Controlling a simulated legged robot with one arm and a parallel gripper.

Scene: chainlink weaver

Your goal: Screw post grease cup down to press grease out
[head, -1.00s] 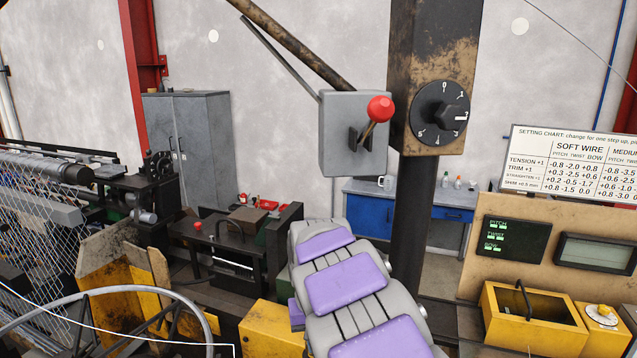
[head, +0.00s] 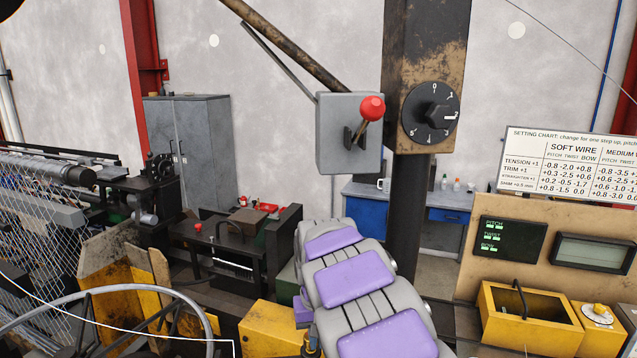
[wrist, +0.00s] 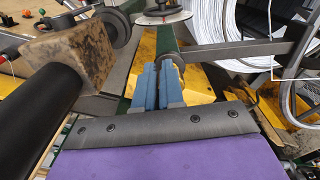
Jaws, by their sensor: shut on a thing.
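My gripper (wrist: 160,78) shows in the wrist view as two blue fingers, nearly together and pointing away over a yellow machine part. A small grey round piece, which looks like the grease cup (wrist: 173,59), sits at the fingertips. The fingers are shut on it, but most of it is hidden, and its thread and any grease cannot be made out. In the head view my purple and grey arm covers the gripper and the cup.
A dark post carries a numbered dial (head: 430,117), left of which is a grey lever box (head: 336,150) with a red knob. Yellow guards (head: 112,285) and a wheel rim (head: 195,301) stand at left. A yellow bin (head: 520,312) is at right. A white wire coil (wrist: 220,25) lies beyond the fingers.

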